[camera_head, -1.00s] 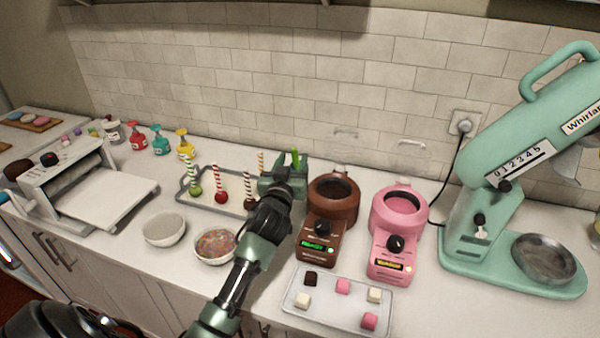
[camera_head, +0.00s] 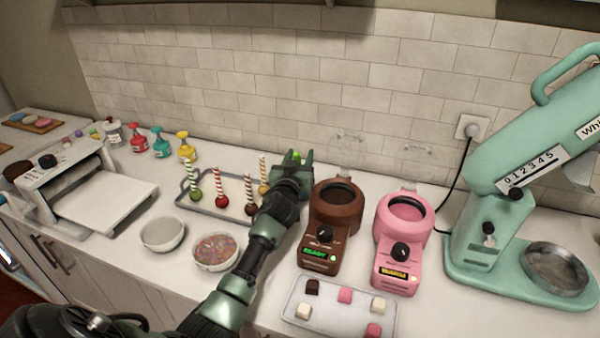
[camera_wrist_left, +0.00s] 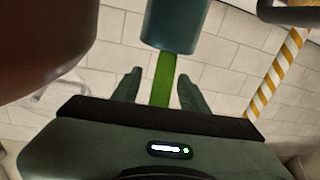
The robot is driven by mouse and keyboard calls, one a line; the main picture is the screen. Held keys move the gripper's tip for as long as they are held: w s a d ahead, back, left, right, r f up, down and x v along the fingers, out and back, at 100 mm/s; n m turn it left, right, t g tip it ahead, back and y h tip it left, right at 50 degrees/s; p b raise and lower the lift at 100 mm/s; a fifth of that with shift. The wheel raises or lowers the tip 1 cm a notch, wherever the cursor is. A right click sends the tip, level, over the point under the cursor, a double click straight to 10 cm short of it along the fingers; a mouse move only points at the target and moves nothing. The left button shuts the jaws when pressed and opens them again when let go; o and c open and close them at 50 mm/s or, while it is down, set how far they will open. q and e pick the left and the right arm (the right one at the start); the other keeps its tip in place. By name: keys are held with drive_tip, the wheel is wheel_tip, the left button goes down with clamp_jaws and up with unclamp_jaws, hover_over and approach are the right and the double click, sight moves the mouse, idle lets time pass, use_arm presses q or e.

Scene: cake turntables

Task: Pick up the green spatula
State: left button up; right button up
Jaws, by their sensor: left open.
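The green spatula shows in the left wrist view as a flat bright green strip (camera_wrist_left: 163,80) coming out of a teal cylinder (camera_wrist_left: 170,25) that looks like its holder. In the head view only a small green bit of the spatula (camera_head: 297,155) shows; the rest is hidden behind my gripper. My left gripper (camera_head: 292,160) is at the back of the counter, between the cake pop tray and the brown melting pot. In the wrist view its open fingers (camera_wrist_left: 160,80) stand on either side of the green strip, with gaps visible. My right gripper is not in view.
A brown melting pot (camera_head: 324,232) is close on the right, with a pink one (camera_head: 401,240) beyond it. A tray with striped cake pops (camera_head: 217,210) is close on the left. Bowls and a white tray of cubes (camera_head: 345,313) are nearer the front. The tiled wall is behind.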

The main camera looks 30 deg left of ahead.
use_arm(q)
drive_tip(key=shift+c, duration=0.2)
clamp_jaws()
drive_tip(key=shift+r, duration=0.1)
